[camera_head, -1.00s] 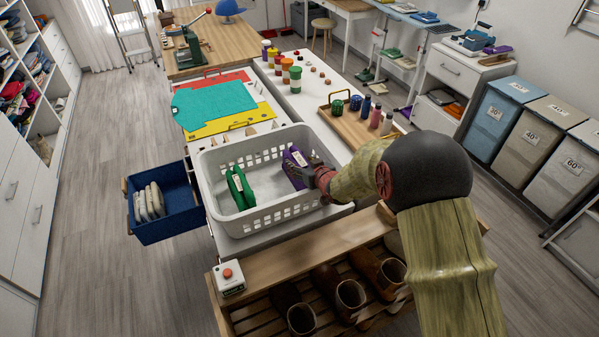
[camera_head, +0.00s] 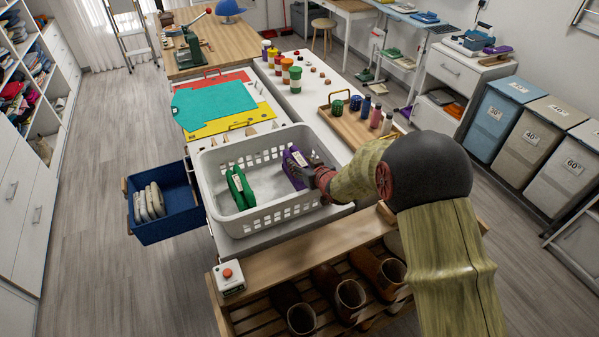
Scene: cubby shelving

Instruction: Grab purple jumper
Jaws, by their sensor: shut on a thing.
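The purple jumper (camera_head: 293,163) is a small folded bundle with a white label. It stands inside the right part of the white basket (camera_head: 262,215). My gripper (camera_head: 309,175) reaches into the basket from the right and is shut on the purple jumper. The fingertips are partly hidden by the jumper and the dark gripper body. A green folded garment (camera_head: 240,187) with a white label stands in the left part of the same basket, apart from my gripper.
A blue drawer bin (camera_head: 170,224) with pale folded items is at the left. A wooden tray (camera_head: 350,128) with bottles stands behind the basket. A wooden rack (camera_head: 330,240) with brown boots is in front. Coloured sheets (camera_head: 215,100) lie on the table behind.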

